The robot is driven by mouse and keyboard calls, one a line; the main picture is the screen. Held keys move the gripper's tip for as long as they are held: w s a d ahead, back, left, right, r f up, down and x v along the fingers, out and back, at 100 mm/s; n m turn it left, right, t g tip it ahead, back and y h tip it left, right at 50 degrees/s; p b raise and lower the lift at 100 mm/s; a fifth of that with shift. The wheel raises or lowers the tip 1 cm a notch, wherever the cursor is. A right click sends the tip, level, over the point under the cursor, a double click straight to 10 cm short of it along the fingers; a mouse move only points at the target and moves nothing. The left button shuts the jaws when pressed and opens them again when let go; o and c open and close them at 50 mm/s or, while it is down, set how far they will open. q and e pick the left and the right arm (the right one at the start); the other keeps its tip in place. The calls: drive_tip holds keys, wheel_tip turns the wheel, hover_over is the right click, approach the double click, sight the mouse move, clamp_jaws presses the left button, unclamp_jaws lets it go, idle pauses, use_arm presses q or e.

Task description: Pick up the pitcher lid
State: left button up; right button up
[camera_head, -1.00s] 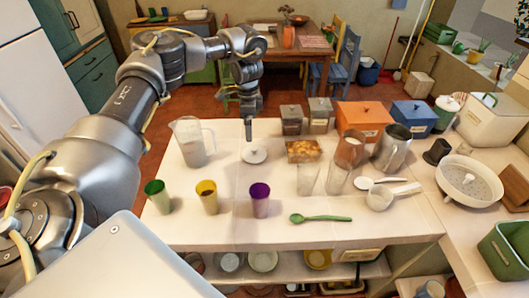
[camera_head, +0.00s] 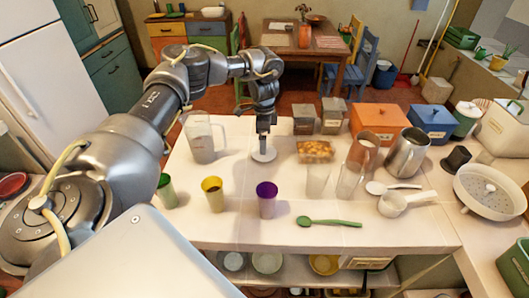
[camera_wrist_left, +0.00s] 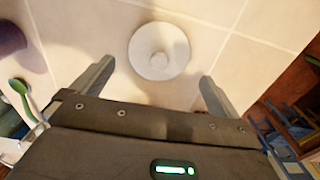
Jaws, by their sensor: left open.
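The pitcher lid is a white round disc (camera_head: 263,155) with a small knob, lying on the light counter right of the clear pitcher (camera_head: 203,137). In the left wrist view the lid (camera_wrist_left: 159,51) lies just beyond and between the fingertips, with its knob in the middle. My left gripper (camera_head: 263,133) points down over the lid and hides part of it in the head view. In the wrist view the left gripper (camera_wrist_left: 153,82) is open, with nothing between its fingers. My right gripper is not in view.
Green (camera_head: 166,191), yellow (camera_head: 212,195) and purple (camera_head: 267,199) cups stand nearer the front edge. A food container (camera_head: 315,151) and clear glasses (camera_head: 317,181) stand right of the lid. A green spoon (camera_head: 329,222) lies in front.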

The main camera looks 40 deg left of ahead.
use_arm(q)
drive_tip(key=shift+s+f, duration=0.1)
wheel_tip(320, 180, down, 4)
drive_tip(key=p, duration=0.2)
drive_tip(key=shift+f+p, duration=0.2)
drive_tip(key=shift+p, duration=0.1)
drive_tip(key=shift+f, duration=0.3)
drive_tip(key=c, duration=0.7)
drive_tip(key=shift+c, duration=0.2)
drive_tip(key=shift+r, duration=0.1)
